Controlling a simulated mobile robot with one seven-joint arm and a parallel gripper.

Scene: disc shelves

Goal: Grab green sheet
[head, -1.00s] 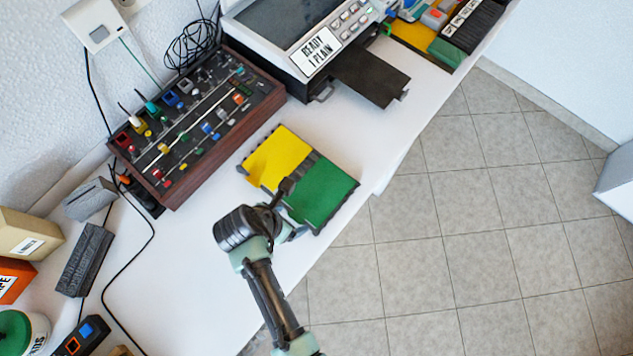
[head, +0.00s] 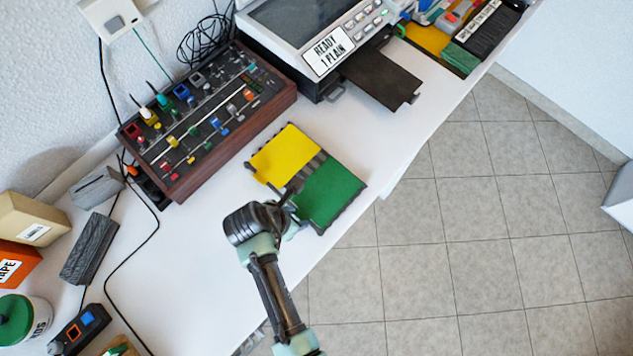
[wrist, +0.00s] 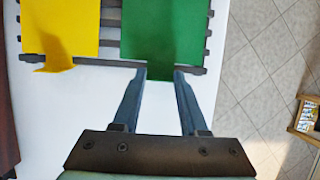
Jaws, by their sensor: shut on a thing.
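The green sheet (head: 328,194) lies flat on the right part of a dark slatted rack on the white table. In the wrist view the green sheet (wrist: 162,30) has a tab reaching down over the rack's near edge, between my fingers. My gripper (wrist: 160,74) is shut on that tab. In the head view my gripper (head: 289,203) is at the rack's near edge, partly hidden by my wrist. The yellow sheet (head: 286,155) lies beside the green one, and its tab (wrist: 54,67) hangs over the same edge.
A mixer panel (head: 205,120) stands to the left of the rack. A printer with a dark output tray (head: 380,80) is behind it. Boxes and a dark block (head: 90,250) stand at the left. Bare tabletop (head: 190,260) lies left of my arm.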

